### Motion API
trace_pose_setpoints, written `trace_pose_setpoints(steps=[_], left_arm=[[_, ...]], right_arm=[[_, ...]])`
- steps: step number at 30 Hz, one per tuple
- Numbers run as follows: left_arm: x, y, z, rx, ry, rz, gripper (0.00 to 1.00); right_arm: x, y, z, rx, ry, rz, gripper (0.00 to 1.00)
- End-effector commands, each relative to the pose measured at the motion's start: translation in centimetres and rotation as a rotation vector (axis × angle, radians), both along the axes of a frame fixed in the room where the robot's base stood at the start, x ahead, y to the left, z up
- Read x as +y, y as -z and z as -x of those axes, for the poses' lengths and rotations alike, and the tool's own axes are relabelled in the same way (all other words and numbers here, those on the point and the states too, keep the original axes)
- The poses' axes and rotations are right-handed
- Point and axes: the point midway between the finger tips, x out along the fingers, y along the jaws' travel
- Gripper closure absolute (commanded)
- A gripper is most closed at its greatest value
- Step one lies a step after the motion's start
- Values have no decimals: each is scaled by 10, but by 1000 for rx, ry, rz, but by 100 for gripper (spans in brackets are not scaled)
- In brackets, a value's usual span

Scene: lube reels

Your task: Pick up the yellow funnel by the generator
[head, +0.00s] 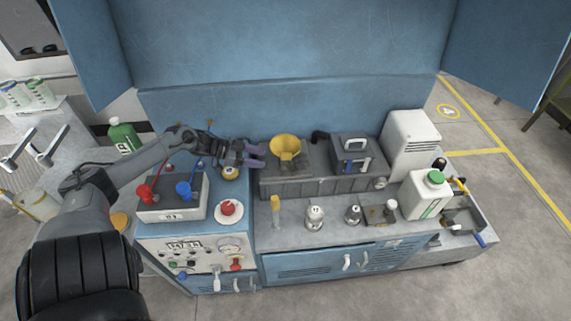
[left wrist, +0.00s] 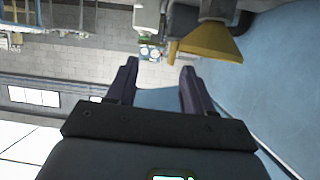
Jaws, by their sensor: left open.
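The yellow funnel (head: 285,146) sits mouth up on the grey raised shelf at the back of the bench, in front of the blue back panel. It also shows in the left wrist view (left wrist: 212,42) at the top, beyond the fingers and to their right. My left gripper (head: 262,155) is just left of the funnel, with its purple fingers pointing at it. In the left wrist view its fingers (left wrist: 157,82) are apart with nothing between them. The gripper looks apart from the funnel. My right gripper is not in view.
Right of the funnel stands a dark grey boxy unit with a handle (head: 354,154), likely the generator. A white jug with a green cap (head: 427,194) stands further right. Several small bottles line the bench front.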

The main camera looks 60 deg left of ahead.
Motion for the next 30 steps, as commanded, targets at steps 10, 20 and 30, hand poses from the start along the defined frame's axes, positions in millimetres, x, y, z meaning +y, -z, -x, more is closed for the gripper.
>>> trace_pose_setpoints(steps=[10,20,30], left_arm=[[11,-2,-29,-21,3,-20,48],[-2,9,-53,-19,3,-20,48],[-6,17,-71,-21,2,-21,48]], right_arm=[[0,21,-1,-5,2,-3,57],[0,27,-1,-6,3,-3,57],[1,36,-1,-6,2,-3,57]])
